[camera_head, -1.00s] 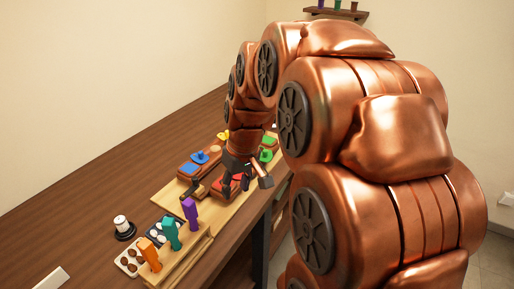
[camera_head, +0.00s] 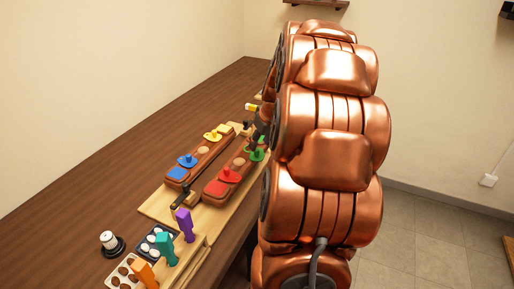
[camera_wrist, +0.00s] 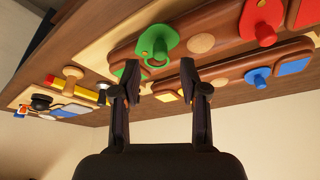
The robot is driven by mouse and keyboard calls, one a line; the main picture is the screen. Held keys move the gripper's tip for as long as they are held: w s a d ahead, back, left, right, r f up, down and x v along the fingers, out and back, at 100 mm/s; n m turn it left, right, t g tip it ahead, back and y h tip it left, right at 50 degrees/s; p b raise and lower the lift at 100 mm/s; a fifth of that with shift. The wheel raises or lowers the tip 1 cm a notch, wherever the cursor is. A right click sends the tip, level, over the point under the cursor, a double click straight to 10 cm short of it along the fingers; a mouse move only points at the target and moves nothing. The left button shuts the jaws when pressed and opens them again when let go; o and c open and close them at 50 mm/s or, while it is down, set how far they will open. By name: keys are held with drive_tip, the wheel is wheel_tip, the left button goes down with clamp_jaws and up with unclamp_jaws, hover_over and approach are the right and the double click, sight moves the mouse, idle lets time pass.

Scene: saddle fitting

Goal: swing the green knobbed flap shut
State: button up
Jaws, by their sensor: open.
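The green flap (camera_wrist: 158,40) with its green knob shows in the wrist view, just beyond my fingertips, on a brown wooden block (camera_wrist: 215,30). A green patch (camera_wrist: 119,72) shows beside it, partly behind my left finger, so the flap does not fully cover it. In the head view the green flap (camera_head: 257,155) is at the far end of the nearer block, partly hidden by my gripper. My gripper (camera_wrist: 159,66) is open and empty, its fingers spread either side of the knob's line; contact cannot be told.
A red flap (camera_head: 229,174) shares the green flap's block. The parallel block carries blue (camera_head: 187,160) and yellow (camera_head: 213,134) flaps. Coloured pegs, including a purple one (camera_head: 184,224), stand nearer the camera. The table (camera_head: 95,170) is clear to the left.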

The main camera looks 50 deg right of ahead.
sight(257, 150)
drive_tip(key=shift+p+x, duration=0.45)
drive_tip(key=shift+x, duration=1.85)
drive_tip(key=shift+a, duration=0.1)
drive_tip(key=shift+c, duration=0.2)
clamp_jaws()
